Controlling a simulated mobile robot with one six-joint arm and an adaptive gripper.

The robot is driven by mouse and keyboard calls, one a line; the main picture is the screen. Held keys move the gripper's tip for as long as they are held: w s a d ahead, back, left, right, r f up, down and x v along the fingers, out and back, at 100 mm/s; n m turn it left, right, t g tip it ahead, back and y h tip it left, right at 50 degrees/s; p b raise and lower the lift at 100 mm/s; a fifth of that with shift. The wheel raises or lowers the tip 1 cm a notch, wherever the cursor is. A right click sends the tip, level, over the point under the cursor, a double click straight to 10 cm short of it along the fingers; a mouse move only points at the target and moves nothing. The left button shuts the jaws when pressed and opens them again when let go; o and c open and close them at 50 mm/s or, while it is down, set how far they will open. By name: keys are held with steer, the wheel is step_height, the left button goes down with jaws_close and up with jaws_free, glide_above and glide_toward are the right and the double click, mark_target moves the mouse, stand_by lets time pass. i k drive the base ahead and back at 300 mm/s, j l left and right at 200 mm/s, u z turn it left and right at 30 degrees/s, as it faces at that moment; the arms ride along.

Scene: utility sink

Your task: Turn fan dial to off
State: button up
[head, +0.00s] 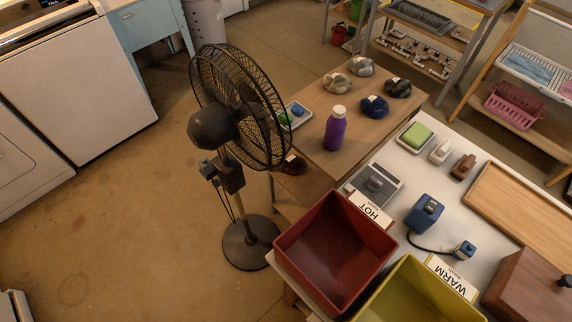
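A black pedestal fan (238,120) stands on the floor left of the tables, its caged head facing right and its motor housing toward me. A dark control box (228,175) sits on its pole below the head, with a smaller dark part beside it and a cable hanging down. The dial cannot be made out clearly, nor can its setting. The round fan base (248,243) rests on the floor. My gripper is not in view.
A red bin (335,250) and a yellow bin (415,295) stand right of the fan base. A wooden table (345,140) with a purple bottle (336,130) is close behind. Open floor (120,220) lies left of the fan; a white appliance (80,90) stands beyond.

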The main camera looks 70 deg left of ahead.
mark_target(217, 182)
steer(key=k+l+u, duration=0.2)
steer(key=u, duration=2.6)
